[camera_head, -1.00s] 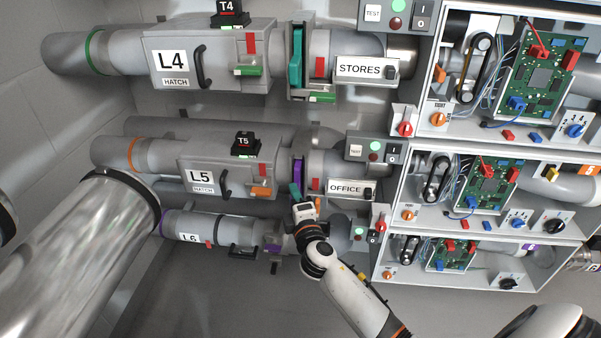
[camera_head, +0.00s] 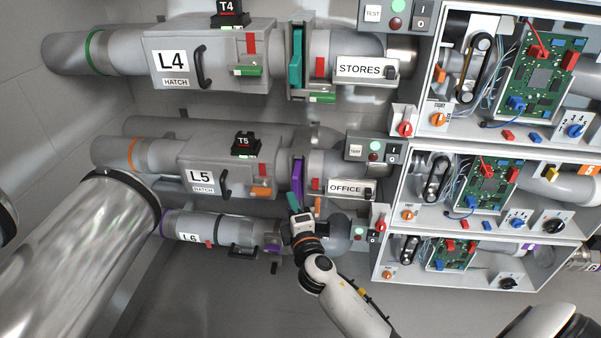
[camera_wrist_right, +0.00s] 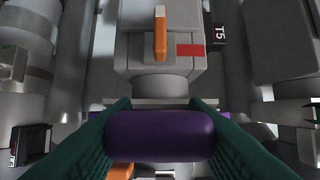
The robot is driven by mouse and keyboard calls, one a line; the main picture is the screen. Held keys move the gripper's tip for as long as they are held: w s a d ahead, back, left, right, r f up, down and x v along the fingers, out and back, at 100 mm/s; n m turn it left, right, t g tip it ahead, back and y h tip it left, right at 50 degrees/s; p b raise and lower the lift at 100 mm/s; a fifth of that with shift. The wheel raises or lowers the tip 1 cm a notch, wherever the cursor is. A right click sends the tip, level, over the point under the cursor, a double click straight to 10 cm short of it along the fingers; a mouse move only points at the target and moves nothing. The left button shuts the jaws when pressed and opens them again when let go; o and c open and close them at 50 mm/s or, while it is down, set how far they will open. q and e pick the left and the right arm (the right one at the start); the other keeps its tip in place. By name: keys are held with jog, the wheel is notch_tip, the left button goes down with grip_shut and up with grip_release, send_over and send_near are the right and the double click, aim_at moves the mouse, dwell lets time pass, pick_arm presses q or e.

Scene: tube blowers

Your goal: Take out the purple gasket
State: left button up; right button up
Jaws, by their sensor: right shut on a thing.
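The purple gasket (camera_head: 298,178) is a flat upright piece in the gap between the grey L5 hatch box (camera_head: 225,170) and the OFFICE pipe. Its lower end reaches my right gripper (camera_head: 294,205), which comes up from below. In the right wrist view the gasket's rounded purple edge (camera_wrist_right: 160,136) lies between the two teal fingers of the right gripper (camera_wrist_right: 160,125), which are shut on it. The wrist view hides most of the gasket behind its own edge. My left gripper is not in view.
An orange latch (camera_head: 261,191) and a red tab (camera_head: 316,184) flank the gap. The L4 line with a teal gasket (camera_head: 296,60) is above, the L6 pipe (camera_head: 195,226) below. Open shelves with circuit boards (camera_head: 485,186) stand at right. The floor below is clear.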

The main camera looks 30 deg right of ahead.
jog(key=shift+s+a, duration=0.4)
jog(key=shift+s, duration=0.1)
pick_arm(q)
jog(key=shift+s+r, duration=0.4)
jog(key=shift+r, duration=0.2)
pick_arm(e)
jog(key=shift+s+a, duration=0.6)
jog(key=shift+s, duration=0.2)
jog(key=shift+s+a, duration=0.6)
jog(key=shift+s, duration=0.2)
